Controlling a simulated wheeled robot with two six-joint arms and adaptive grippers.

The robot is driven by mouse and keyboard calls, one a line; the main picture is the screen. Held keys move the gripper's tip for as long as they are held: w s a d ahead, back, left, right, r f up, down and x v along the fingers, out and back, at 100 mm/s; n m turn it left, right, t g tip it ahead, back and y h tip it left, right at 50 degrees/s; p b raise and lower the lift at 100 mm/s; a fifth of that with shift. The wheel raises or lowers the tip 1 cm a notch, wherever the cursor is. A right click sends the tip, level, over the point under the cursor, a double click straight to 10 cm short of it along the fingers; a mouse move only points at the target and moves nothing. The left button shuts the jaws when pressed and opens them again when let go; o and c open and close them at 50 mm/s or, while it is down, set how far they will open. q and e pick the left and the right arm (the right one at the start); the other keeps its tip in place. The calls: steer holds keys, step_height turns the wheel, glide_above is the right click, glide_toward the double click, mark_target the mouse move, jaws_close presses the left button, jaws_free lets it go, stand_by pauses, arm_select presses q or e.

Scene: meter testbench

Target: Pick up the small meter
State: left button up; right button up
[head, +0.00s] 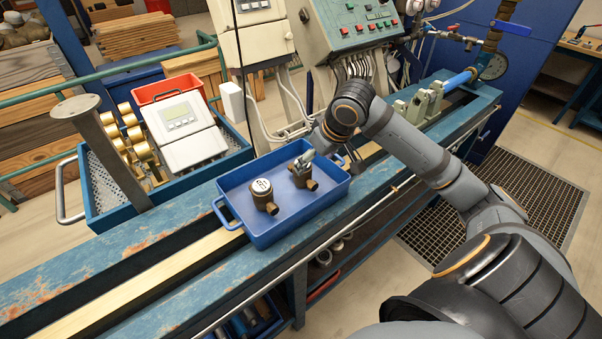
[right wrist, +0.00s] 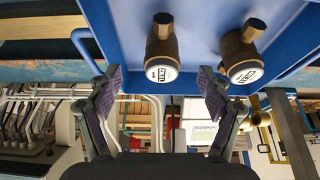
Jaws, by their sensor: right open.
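The small meter (head: 304,178) is a brass-brown body standing in the blue tray, at the tray's right half in the head view. It also shows in the right wrist view (right wrist: 161,50), with a white face, ahead of the gap between my fingers. A larger brass meter (head: 263,195) with a round white dial stands beside it; it shows in the right wrist view (right wrist: 242,52) too. My right gripper (right wrist: 158,80) is open and empty, close to the small meter; in the head view my wrist largely hides it. My left gripper is out of view.
The blue tray (head: 277,236) sits on the worn blue bench (head: 150,235). A left-hand crate holds brass fittings (head: 133,135) and a grey-white device (head: 185,130). A control box (head: 352,25) stands behind. Clamps and a blue pipe (head: 458,80) lie to the right.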

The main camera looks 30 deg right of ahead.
mark_target(309, 168)
steer(key=x, duration=0.3)
steer(key=shift+w, duration=0.15)
steer(key=shift+w+f, duration=0.15)
steer(key=shift+f, duration=0.2)
steer(key=x, duration=0.5)
steer(key=shift+w+a, duration=0.1)
steer(key=shift+a, duration=0.1)
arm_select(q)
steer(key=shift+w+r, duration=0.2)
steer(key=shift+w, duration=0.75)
arm_select(e)
steer(key=shift+r, duration=0.1)
jaws_close()
